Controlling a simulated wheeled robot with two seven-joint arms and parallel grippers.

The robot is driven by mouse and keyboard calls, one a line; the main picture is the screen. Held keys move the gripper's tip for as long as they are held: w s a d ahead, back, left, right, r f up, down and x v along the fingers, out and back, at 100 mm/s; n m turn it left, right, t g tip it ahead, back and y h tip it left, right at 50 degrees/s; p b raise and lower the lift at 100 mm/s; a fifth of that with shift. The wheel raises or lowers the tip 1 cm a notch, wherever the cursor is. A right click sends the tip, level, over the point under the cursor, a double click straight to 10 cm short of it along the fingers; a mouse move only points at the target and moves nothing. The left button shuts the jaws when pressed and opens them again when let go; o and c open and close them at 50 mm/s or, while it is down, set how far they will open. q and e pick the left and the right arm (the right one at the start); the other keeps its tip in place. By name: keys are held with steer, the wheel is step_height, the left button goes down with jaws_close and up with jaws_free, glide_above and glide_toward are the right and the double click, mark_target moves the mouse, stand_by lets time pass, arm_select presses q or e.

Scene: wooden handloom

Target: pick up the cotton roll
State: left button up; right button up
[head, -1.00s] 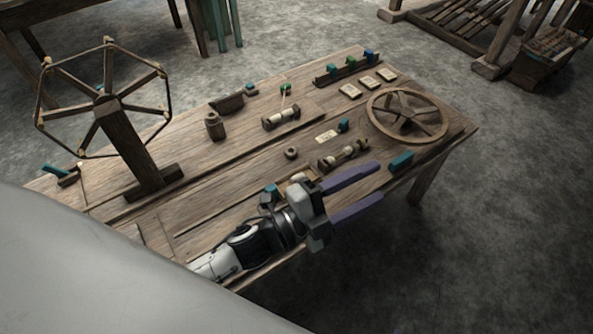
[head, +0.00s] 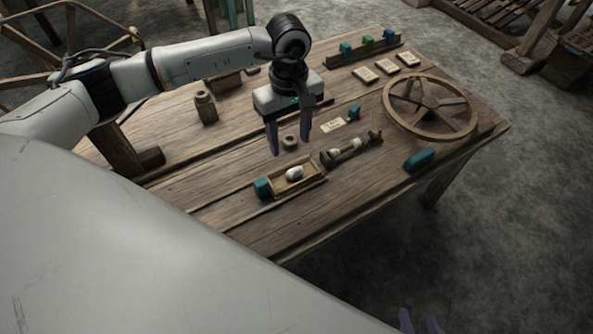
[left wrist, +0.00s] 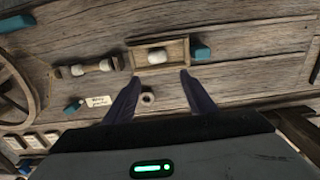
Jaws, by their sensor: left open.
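The cotton roll (head: 294,173) is a small white roll lying in a shallow wooden tray (head: 318,177) near the front edge of the table. It also shows in the left wrist view (left wrist: 158,56), beyond the fingertips. My left gripper (head: 290,143) is open and empty, fingers pointing down, above the table behind the tray. In the left wrist view its two dark fingers (left wrist: 156,85) are spread apart, short of the tray. Only purple fingertips of my right gripper (head: 421,323) show at the bottom edge, off the table.
A small wooden ring (head: 290,142) lies behind the tray. A teal block (head: 262,187) is at its left end, and a wooden spool (head: 350,148) lies to its right. A spoked wheel (head: 430,103) and another teal block (head: 419,158) are farther right. The table's front left is bare.

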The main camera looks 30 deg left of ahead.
mark_target(293, 168)
arm_select(q)
step_height(293, 168, down, 4)
steer(key=shift+s+d+r, duration=0.1)
steer(key=f, duration=0.5)
steer(key=shift+s+d+f+b, duration=0.1)
steer(key=shift+d+f+b, duration=0.1)
steer(key=shift+d+b, duration=0.15)
steer(key=c, duration=1.1)
